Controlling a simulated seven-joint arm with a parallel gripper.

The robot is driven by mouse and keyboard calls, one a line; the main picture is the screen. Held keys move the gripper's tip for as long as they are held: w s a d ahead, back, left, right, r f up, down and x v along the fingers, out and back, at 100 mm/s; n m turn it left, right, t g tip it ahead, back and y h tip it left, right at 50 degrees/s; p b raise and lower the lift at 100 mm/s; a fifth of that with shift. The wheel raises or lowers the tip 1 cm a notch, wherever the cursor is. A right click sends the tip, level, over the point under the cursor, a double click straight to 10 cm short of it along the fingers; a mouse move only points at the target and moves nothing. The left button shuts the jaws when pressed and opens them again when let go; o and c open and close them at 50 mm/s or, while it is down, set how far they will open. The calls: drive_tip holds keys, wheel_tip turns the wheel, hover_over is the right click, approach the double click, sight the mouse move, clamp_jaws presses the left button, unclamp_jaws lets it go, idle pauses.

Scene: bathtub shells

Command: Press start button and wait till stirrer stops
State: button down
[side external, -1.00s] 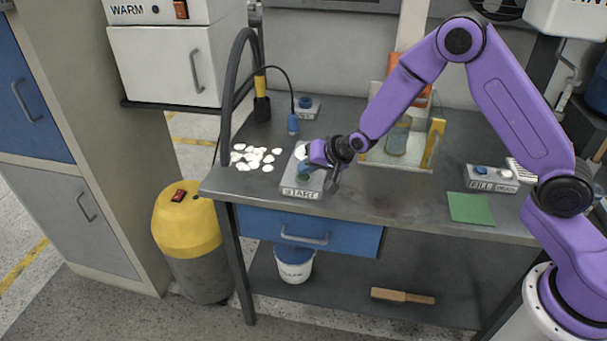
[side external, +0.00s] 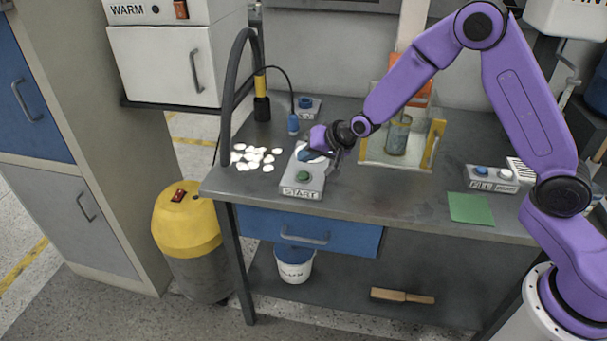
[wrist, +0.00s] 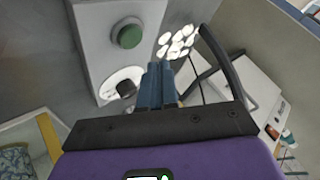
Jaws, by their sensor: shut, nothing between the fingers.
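The start box (side external: 301,191), a grey box labelled START, sits near the front left of the bench. Its green button (side external: 303,176) is uncovered, and the green button also shows in the wrist view (wrist: 128,36). A white dial with a dark knob (wrist: 126,89) sits on the same box behind the button. My gripper (side external: 308,155) is shut and empty, above the back part of the box by the dial and apart from the green button. The clear tank (side external: 377,158) stands to the right with a patterned cylinder (side external: 398,135) in it; whether a stirrer turns there I cannot tell.
White shells (side external: 255,158) lie left of the start box. A black hose (side external: 228,95) arches at the bench's left edge. A small box with a blue button (side external: 306,105) stands behind. A fill box (side external: 491,178) and green mat (side external: 470,208) lie to the right.

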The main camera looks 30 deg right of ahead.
sight(307, 177)
drive_tip(key=shift+r, duration=1.45)
drive_tip(key=shift+s+a+r, duration=0.1)
drive_tip(key=shift+s+a, duration=0.1)
drive_tip(key=shift+s, duration=0.1)
drive_tip(key=s+a+r+n+g, duration=0.1)
drive_tip(key=s+r+n+g, duration=0.2)
drive_tip(key=s, duration=0.7)
drive_tip(key=s+a+r+n+g, duration=0.15)
drive_tip(key=s+n, duration=0.35)
drive_tip(key=s, duration=0.5)
drive_tip(key=s+d+r+n+g+h, duration=0.1)
drive_tip(key=s+d+n, duration=0.3)
drive_tip(key=s, duration=0.6)
drive_tip(key=s+d+r+n+g+h, duration=0.1)
drive_tip(key=s+d+n+g, duration=0.2)
drive_tip(key=s, duration=0.8)
drive_tip(key=d+n, duration=0.2)
drive_tip(key=d, duration=0.2)
drive_tip(key=shift+s+d+h, duration=0.15)
drive_tip(key=shift+d+h, duration=0.1)
drive_tip(key=shift+h, duration=0.15)
idle(1.3)
